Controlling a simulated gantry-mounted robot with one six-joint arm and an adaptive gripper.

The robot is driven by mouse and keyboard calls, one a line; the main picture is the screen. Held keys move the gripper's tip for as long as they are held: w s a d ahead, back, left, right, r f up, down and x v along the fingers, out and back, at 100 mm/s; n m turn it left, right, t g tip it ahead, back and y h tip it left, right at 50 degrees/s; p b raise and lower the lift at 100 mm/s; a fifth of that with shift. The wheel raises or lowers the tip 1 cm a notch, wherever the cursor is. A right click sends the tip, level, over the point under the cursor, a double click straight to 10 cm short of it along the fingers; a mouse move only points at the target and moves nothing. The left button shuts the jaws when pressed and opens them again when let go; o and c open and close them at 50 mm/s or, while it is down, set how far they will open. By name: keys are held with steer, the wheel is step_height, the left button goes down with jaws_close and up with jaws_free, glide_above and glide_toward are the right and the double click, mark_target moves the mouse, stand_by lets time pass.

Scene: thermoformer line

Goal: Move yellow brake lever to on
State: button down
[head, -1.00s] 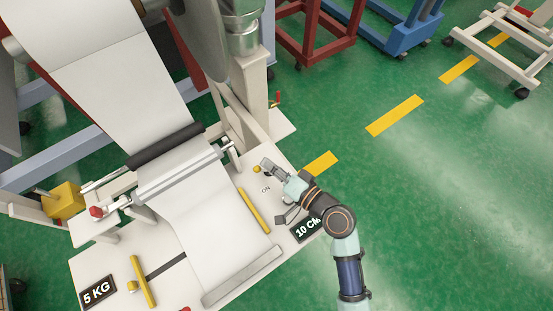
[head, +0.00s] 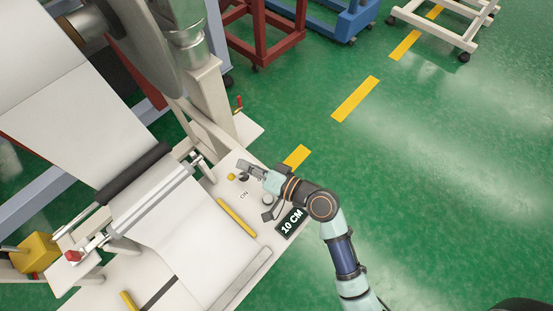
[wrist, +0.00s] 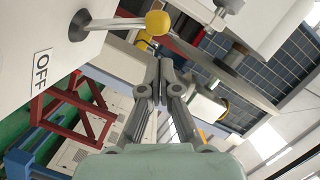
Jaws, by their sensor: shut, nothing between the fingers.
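The brake lever has a round yellow knob (head: 231,177) on a short shaft from a dark base, on the white machine panel beside the black ON lettering (head: 244,195). In the wrist view the knob (wrist: 158,22) and its metal shaft stick out sideways from the dark round base, above an OFF label (wrist: 41,87). My gripper (head: 240,163) is just behind and right of the knob. In the wrist view the fingertips (wrist: 160,66) are together and empty, a little below the knob. I cannot tell whether they touch it.
A yellow bar (head: 237,217) and a 10 CM label (head: 291,222) are on the panel nearby. The white sheet (head: 190,235) runs to the left. A post (head: 210,100) and small red-handled part (head: 239,103) stand behind. Green floor is open to the right.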

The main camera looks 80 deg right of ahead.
steer(key=d+p+v, duration=0.1)
steer(key=v, duration=0.9)
steer(key=shift+s+d+r, duration=0.25)
steer(key=shift+s+r, duration=0.2)
steer(key=w+a+r+n+g+y, duration=0.25)
steer(key=w+a+n+y, duration=0.35)
steer(key=w+a+n, duration=0.55)
steer(key=w+a+r+n, duration=0.2)
steer(key=w+a+r, duration=0.25)
steer(key=a, duration=0.35)
steer(key=w+a+r+n, duration=0.2)
steer(key=w+a+r, duration=0.25)
steer(key=a, duration=0.25)
step_height(320, 180, up, 39)
steer(key=p, duration=3.8)
steer(key=shift+a+f+h, duration=0.15)
steer(key=shift+f+h, duration=0.05)
steer(key=shift+h, duration=0.1)
